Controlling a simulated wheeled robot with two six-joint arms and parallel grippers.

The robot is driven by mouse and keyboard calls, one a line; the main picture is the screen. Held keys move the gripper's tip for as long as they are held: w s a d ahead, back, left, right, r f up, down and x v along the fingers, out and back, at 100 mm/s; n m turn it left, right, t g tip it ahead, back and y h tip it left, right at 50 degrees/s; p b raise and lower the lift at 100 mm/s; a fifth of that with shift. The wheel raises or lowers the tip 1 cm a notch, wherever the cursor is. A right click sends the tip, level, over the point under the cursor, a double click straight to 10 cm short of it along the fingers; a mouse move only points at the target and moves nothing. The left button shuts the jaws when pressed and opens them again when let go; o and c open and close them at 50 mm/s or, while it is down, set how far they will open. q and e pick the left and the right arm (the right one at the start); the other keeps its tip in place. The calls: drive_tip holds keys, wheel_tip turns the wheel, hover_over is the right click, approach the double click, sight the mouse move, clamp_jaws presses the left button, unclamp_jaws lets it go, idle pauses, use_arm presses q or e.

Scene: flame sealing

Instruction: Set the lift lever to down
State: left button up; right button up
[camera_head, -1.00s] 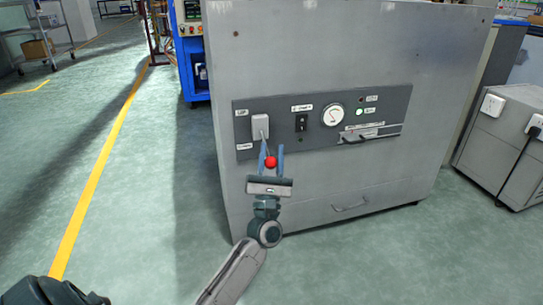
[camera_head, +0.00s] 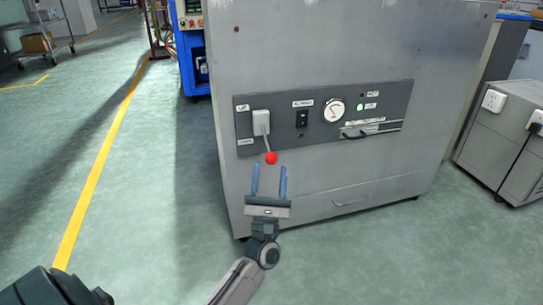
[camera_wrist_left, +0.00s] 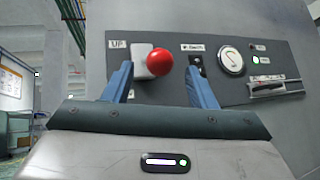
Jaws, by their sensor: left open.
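The lift lever has a red ball knob (camera_head: 271,158) on a thin stem. The stem comes out of a pale housing (camera_head: 261,122) on the dark panel and slants downward in the head view. In the left wrist view the red knob (camera_wrist_left: 159,62) covers part of the housing, beside the "UP" label. My left gripper (camera_head: 269,180) is open and empty, with its blue fingers just below the knob and apart from it. It also shows open in the left wrist view (camera_wrist_left: 162,85), fingers pointing toward the panel. My right gripper is not in view.
The panel (camera_head: 350,105) on the grey cabinet (camera_head: 320,60) also bears a black switch (camera_head: 302,118), a gauge (camera_head: 333,111), a lit green light (camera_head: 360,107) and a slot with a handle (camera_head: 355,134). A drawer handle (camera_head: 350,203) is low right. Open floor lies left.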

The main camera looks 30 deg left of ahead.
use_arm(q)
drive_tip(key=shift+v, duration=2.35)
